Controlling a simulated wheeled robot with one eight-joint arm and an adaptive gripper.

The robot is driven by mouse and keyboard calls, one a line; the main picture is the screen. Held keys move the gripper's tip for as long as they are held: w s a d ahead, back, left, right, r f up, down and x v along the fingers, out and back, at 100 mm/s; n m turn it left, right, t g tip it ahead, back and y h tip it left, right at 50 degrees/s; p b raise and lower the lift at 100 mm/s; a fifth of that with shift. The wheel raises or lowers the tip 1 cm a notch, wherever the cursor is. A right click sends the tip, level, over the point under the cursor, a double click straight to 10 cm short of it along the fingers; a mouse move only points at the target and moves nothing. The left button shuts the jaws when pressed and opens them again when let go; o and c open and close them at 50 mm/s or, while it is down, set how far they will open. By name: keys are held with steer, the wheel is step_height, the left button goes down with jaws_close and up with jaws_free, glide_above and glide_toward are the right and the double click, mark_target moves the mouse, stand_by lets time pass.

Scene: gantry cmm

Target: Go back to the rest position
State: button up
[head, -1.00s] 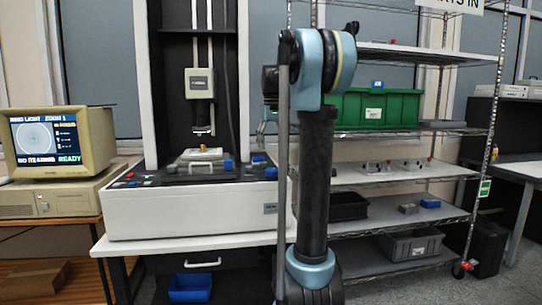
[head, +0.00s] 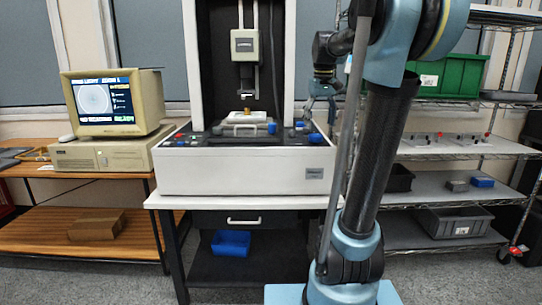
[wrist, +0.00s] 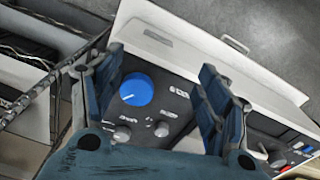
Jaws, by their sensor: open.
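My gripper (head: 322,90) shows in the head view beside the right end of the measuring machine (head: 240,172), partly behind my own arm. In the wrist view my gripper (wrist: 160,72) has its two dark blue fingers spread apart with nothing held between them. Below and between the fingers is the machine's dark control panel, with a large blue knob (wrist: 136,89) and several small grey knobs. I cannot tell the exact height of the fingers above the panel.
A beige computer (head: 110,105) stands on a wooden desk at left. A wire shelf (head: 455,187) with a green bin (head: 447,77) and a grey bin (head: 455,222) is at right. A blue bin (head: 231,243) sits under the machine's table. Grey floor shows in front.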

steer(key=s+f+m+t, duration=0.1)
steer(key=s+f+m, duration=0.1)
steer(key=s+f, duration=2.4)
steer(key=shift+s+a+f+t, duration=0.3)
steer(key=shift+s+a+f, duration=0.1)
steer(key=shift+f, duration=0.55)
steer(key=shift+w+f, duration=0.2)
steer(key=shift+w, duration=0.25)
